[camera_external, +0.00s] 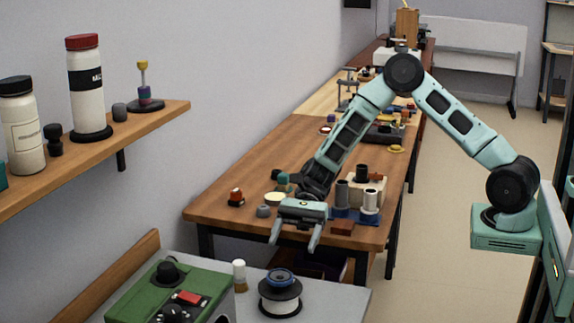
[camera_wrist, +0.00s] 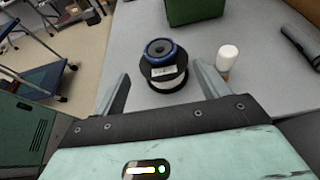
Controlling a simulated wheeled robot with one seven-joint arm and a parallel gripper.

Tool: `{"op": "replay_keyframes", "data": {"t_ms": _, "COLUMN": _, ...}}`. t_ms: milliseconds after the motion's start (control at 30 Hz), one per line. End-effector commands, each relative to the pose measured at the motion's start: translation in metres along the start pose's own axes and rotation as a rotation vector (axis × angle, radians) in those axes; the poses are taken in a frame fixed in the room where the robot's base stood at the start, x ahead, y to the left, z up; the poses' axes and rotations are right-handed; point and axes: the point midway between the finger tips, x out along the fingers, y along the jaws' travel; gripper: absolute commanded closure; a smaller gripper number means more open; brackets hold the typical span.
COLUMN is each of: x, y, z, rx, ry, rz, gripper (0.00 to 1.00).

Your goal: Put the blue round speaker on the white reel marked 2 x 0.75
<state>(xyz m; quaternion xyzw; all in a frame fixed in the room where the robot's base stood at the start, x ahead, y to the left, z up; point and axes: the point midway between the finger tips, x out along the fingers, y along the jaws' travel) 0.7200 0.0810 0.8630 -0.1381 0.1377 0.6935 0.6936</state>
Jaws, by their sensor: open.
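The blue round speaker (camera_external: 281,275) lies on top of the white reel (camera_external: 280,306), which has black flanges and stands on the grey table in front. In the wrist view the speaker (camera_wrist: 160,43) shows as a dark blue ring with a dark centre. It sits on the reel's upper flange, roughly centred. A white label shows on the reel (camera_wrist: 166,82), but its marking is too small to read. My gripper (camera_external: 293,245) is open and empty, above and behind the reel in the outside view. In the wrist view its fingers (camera_wrist: 159,72) are spread and apart from both.
A green box (camera_external: 172,292) with dark knobs stands left of the reel. A small white bottle (camera_external: 239,276) stands between them; it also shows in the wrist view (camera_wrist: 227,57). A wooden table (camera_external: 226,207) behind carries several small objects. A wall shelf (camera_external: 150,116) holds bottles.

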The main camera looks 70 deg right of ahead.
Motion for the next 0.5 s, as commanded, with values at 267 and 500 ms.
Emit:
{"op": "replay_keyframes", "data": {"t_ms": 267, "x": -0.006, "y": 0.005, "z": 0.003, "rx": -0.02, "ry": 0.013, "rz": 0.016, "gripper": 0.26}}
{"op": "replay_keyframes", "data": {"t_ms": 500, "x": 0.028, "y": 0.099, "z": 0.036, "rx": -0.423, "ry": 0.227, "rz": 0.284, "gripper": 0.26}}
